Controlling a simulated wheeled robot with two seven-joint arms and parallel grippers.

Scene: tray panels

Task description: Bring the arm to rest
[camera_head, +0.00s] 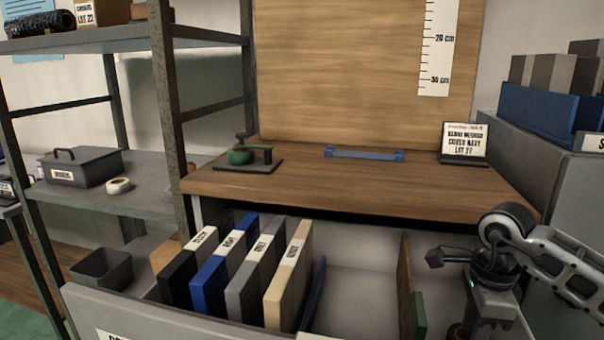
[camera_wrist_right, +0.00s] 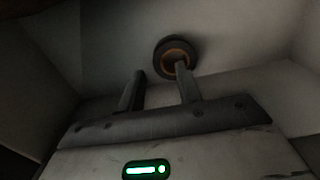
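My right arm (camera_head: 560,260) comes in from the right in the head view. Its wrist is bent so that the gripper (camera_head: 470,328) points down into the right part of the open drawer, and its fingertips are mostly hidden there. In the right wrist view the two fingers of the gripper (camera_wrist_right: 158,84) stand apart with nothing visible between them. A dark round thing with an orange-brown middle (camera_wrist_right: 175,58) lies by the tip of the right-hand finger; I cannot tell whether they touch. My left gripper is not in view.
The drawer (camera_head: 230,325) holds several upright labelled panels (camera_head: 285,275) and a brown divider (camera_head: 404,285). A grey cabinet (camera_head: 565,195) stands right.

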